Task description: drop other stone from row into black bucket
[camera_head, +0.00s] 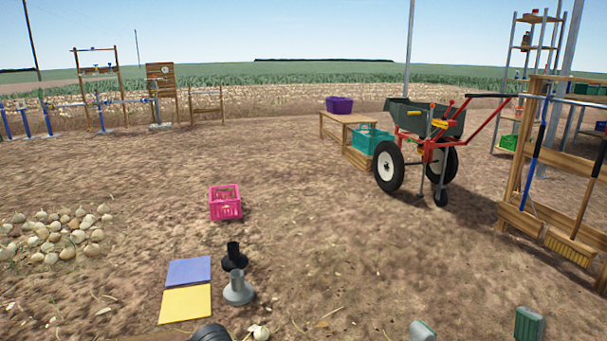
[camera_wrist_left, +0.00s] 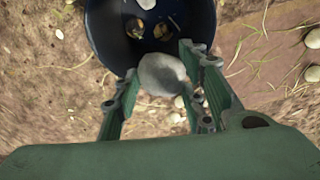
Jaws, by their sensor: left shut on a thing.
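My left gripper (camera_wrist_left: 160,85) is shut on a grey, rounded stone (camera_wrist_left: 162,74) in the left wrist view. The stone sits between the green finger pads, over the near rim of the black bucket (camera_wrist_left: 104,32). The bucket's dark inside shows, with a few pale and brownish pieces (camera_wrist_left: 146,4) in it. The gap between stone and bucket is hard to judge. In the head view my left gripper does not show. Two green-grey fingertips of my right gripper (camera_head: 475,326) show at the bottom right, wide apart with nothing between them.
Pale onions (camera_wrist_left: 312,38) lie right of the bucket. The middle ground is mostly clear.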

